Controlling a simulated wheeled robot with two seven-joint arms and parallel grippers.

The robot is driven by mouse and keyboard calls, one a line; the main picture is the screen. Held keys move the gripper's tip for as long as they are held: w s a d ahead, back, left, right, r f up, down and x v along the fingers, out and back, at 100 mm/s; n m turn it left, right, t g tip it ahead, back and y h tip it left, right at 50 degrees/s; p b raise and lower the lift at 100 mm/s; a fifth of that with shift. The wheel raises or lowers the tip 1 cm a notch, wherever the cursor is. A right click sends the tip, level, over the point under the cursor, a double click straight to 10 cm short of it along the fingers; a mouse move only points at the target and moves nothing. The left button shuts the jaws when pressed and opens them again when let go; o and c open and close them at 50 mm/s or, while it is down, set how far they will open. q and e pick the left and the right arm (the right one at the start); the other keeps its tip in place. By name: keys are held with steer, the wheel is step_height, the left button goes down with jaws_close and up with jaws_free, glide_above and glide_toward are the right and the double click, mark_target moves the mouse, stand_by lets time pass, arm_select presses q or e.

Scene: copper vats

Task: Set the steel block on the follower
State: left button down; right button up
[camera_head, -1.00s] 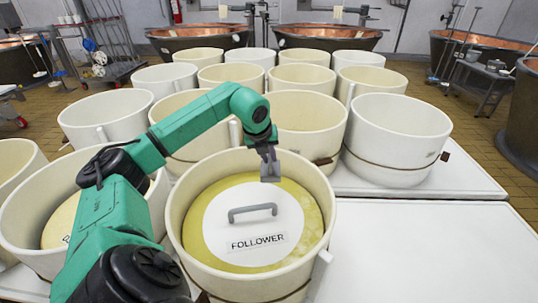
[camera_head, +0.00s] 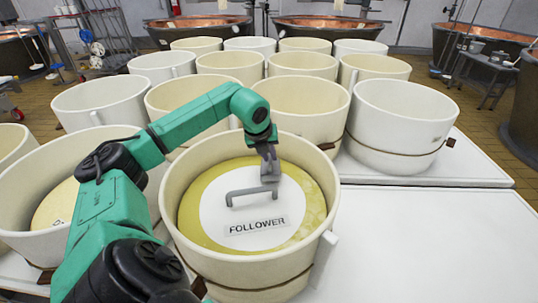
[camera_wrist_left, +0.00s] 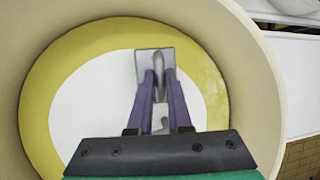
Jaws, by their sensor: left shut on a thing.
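The follower (camera_head: 226,212) is a white disc with a grey handle (camera_head: 250,192) and a FOLLOWER label. It lies on a yellow round inside a cream tub (camera_head: 240,266). It also shows in the left wrist view (camera_wrist_left: 85,110). My left gripper (camera_head: 268,163) points down over the back right part of the follower, by the handle's right end. It is shut on the small grey steel block (camera_head: 270,178). In the left wrist view the block (camera_wrist_left: 142,62) sits between the fingertips (camera_wrist_left: 162,78). I cannot tell whether the block touches the follower. My right gripper is not in view.
The tub's tall rim surrounds the follower. Several similar tubs (camera_head: 400,115) stand behind and to the left. A bare white table top (camera_head: 430,245) lies to the right. Copper vats (camera_head: 330,25) stand at the back.

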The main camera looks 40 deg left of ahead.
arm_select(q)
steer(key=shift+f+b, duration=0.5)
stand_by(1.1)
steer(key=c, duration=0.8)
jaws_free()
steer(key=shift+o, duration=0.2)
steer(key=shift+s+f, duration=0.1)
steer(key=shift+f, duration=0.05)
steer(key=v, duration=1.4)
steer(key=shift+d+r+p, duration=0.15)
steer(key=shift+r+p, duration=0.15)
steer(key=shift+r, duration=0.1)
steer(key=shift+r, duration=0.1)
